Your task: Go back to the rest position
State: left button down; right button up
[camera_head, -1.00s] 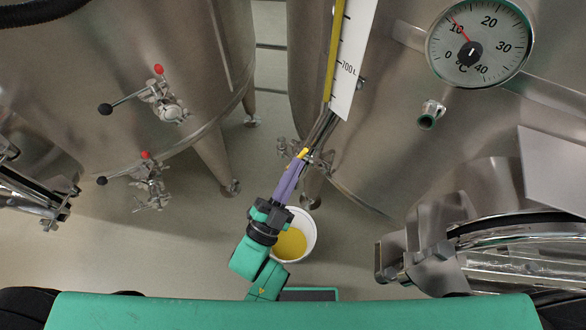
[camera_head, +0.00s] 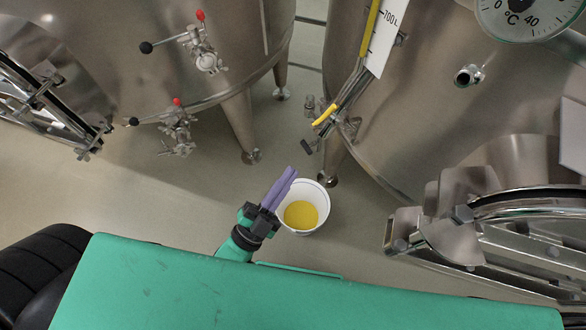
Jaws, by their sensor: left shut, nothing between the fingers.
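My left gripper (camera_head: 291,171), with purple fingers, is shut and empty in the head view. It is over the floor beside the left rim of a white bucket (camera_head: 324,207) that holds yellow liquid. The fingers point up and right, apart from the valve with the yellow handle (camera_head: 325,115) at the foot of the right vat. Most of my left arm is hidden behind my green body. My right gripper does not show.
A steel vat (camera_head: 140,60) with two taps, each with red and black knobs, stands at the left. Another steel vat (camera_head: 440,110) with a scale strip and a dial thermometer (camera_head: 525,10) stands at the right. Bare floor (camera_head: 130,195) lies between my body and the left vat.

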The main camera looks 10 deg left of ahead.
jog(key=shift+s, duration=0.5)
